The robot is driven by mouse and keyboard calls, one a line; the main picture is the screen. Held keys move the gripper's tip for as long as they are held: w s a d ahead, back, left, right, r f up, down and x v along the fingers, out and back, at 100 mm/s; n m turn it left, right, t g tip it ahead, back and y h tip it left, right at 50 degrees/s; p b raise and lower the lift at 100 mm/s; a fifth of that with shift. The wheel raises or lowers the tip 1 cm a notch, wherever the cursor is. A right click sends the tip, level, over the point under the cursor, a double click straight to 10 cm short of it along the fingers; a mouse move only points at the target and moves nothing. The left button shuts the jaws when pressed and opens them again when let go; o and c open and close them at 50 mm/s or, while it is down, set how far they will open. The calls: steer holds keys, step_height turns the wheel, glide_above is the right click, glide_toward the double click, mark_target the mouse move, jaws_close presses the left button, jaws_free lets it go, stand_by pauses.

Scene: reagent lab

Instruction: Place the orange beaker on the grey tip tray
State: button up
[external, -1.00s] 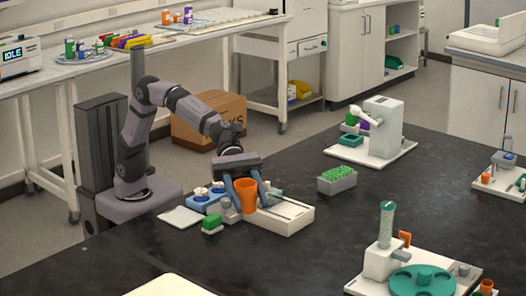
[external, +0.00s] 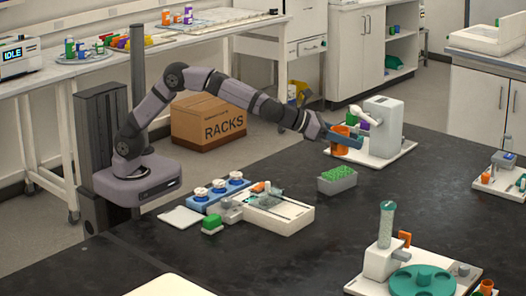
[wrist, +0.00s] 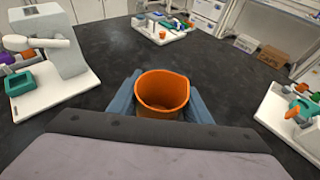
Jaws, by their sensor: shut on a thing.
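The orange beaker (external: 340,138) is held upright, clear of the bench, between the blue fingers of my gripper (external: 343,137). In the wrist view the beaker (wrist: 162,91) shows its open, empty-looking top, with a finger on each side. The grey tip tray (external: 337,182), filled with green tips, sits on the black bench, in front of and below the beaker in the external view. The tip tray is not visible in the wrist view.
A white dispenser-like device (external: 384,130) on a white base stands just right of my gripper. A white tray (external: 287,222) and a blue rack (external: 217,195) lie to the left. A teal-disc device (external: 422,281) stands at front right. Bare bench lies around the tip tray.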

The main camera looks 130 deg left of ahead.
mark_target(347, 174)
steer(key=s+a+n+g+y, duration=0.2)
steer(key=s+a, duration=0.2)
steer(key=a, duration=0.2)
steer(key=shift+f+b, duration=1.15)
steer(key=shift+f, duration=3.8)
steer(key=shift+f, duration=0.2)
steer(key=o, duration=1)
steer(key=shift+o, duration=0.2)
steer(key=shift+r, duration=0.15)
